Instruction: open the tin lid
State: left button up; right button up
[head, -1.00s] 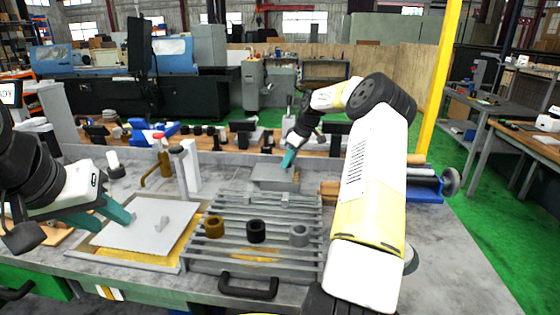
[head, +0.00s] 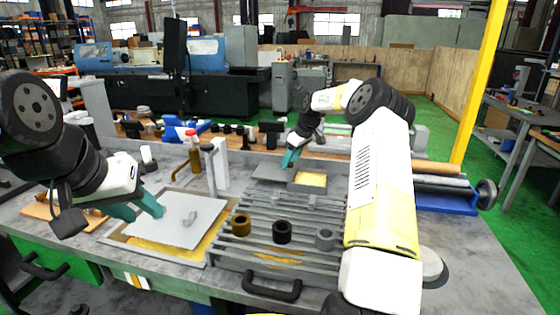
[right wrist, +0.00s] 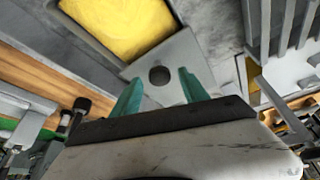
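A small tin (head: 312,180) stands at the back of the bench, its yellow contents showing on the right. Its flat grey lid (head: 268,173) lies off to the left of the opening. The right wrist view shows the yellow contents (right wrist: 122,22) and the lid (right wrist: 185,55) with a round dark knob. My right gripper (head: 290,160) is over the lid; its teal fingers (right wrist: 159,90) are apart on either side of the knob, with gaps. My left gripper (head: 142,208) is open beside a larger tray's grey cover (head: 165,222); I cannot tell if it touches.
The larger tray (head: 128,238) has yellow contents under its shifted cover. A slatted grey rack (head: 265,210) with ring-shaped parts and a black handle (head: 270,290) is at the centre.

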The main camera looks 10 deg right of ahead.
jog(key=v, duration=0.7)
jog(key=shift+r, duration=0.3)
jog(key=shift+s+d, duration=0.1)
jog(key=shift+s, duration=0.05)
